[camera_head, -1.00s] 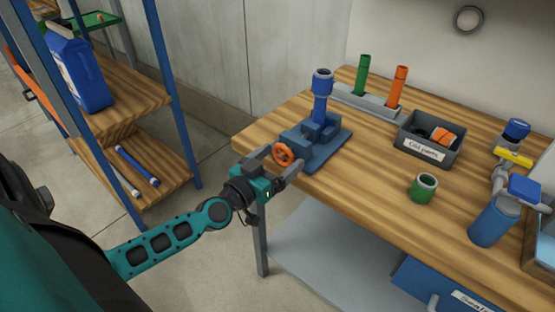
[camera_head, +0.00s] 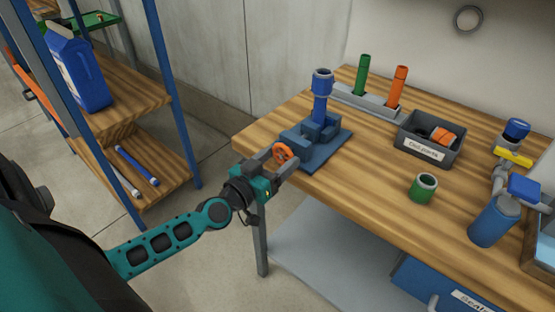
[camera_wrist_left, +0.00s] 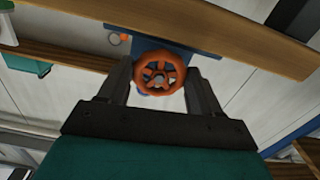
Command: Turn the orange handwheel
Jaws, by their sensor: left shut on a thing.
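The orange handwheel (camera_head: 282,152) sits on the front of the blue vise (camera_head: 315,140) at the near left corner of the workbench. My left gripper (camera_head: 279,158) is shut on the handwheel, one finger on each side of its rim. In the left wrist view the spoked handwheel (camera_wrist_left: 160,73) shows face-on between the two fingers (camera_wrist_left: 160,80). A blue upright pipe (camera_head: 320,98) stands in the vise. My right gripper is not in view.
On the wooden bench (camera_head: 370,180) are a grey parts box (camera_head: 428,152), a green ring-shaped fitting (camera_head: 422,188), a rack with green (camera_head: 362,76) and orange tubes (camera_head: 397,86), and a blue cylinder (camera_head: 492,222). A blue-framed shelf (camera_head: 168,90) stands at the left.

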